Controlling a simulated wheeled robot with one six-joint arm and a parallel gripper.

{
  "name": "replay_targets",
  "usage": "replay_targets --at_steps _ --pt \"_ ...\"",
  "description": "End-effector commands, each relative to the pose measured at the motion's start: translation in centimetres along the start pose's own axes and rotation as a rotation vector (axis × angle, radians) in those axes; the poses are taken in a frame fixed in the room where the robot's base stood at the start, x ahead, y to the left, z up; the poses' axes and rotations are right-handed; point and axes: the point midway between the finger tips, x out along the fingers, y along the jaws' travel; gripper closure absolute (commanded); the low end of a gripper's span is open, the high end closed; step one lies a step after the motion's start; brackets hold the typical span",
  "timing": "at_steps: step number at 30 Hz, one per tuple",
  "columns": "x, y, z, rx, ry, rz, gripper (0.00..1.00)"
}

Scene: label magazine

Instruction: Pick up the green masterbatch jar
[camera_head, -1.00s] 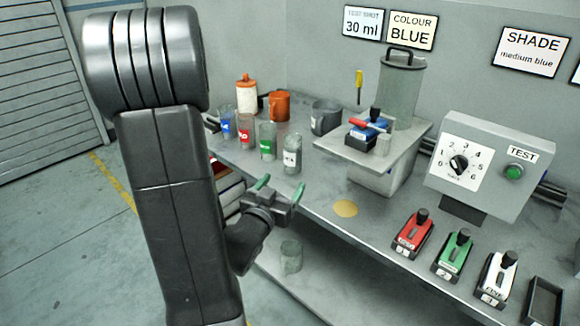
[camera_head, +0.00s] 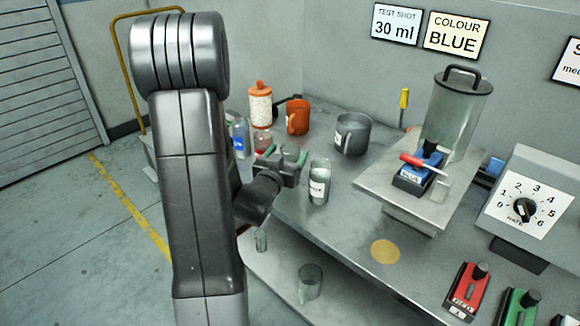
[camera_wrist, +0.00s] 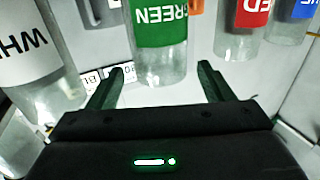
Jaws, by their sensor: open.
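The green masterbatch jar (camera_wrist: 162,52) is a clear jar with a green label. In the wrist view it stands upside down in the picture, just beyond and between the tips of my gripper (camera_wrist: 158,80). The jaws are open and empty, with a finger to either side of the jar's line. In the head view my gripper (camera_head: 287,156) is at the jar row, and the green jar is mostly hidden there by the gripper. Whether the fingers touch it cannot be told.
The white-label jar (camera_head: 319,182) stands close right of my gripper. The red jar (camera_head: 263,141) and blue jar (camera_head: 240,140) stand left of it. An orange mug (camera_head: 298,117), grey jug (camera_head: 352,134) and orange-capped bottle (camera_head: 260,106) stand behind. The bench front near the yellow disc (camera_head: 385,251) is clear.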

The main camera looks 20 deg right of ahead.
Motion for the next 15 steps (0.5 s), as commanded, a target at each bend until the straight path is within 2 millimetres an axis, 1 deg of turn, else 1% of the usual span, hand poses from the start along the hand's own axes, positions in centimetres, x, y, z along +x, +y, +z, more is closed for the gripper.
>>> replay_targets --at_steps 1,3,6,14,15 --pt "0.9 -0.1 -0.3 0.000 0.000 0.002 0.26" --pt "1.8 -0.1 -0.2 0.000 -0.001 0.003 0.26" --pt "2.6 -0.1 -0.1 -0.001 -0.001 0.002 0.26" --pt "2.9 -0.1 -0.1 -0.001 0.000 0.001 0.26" --pt "2.9 -0.1 -0.1 -0.001 0.000 0.001 0.34"
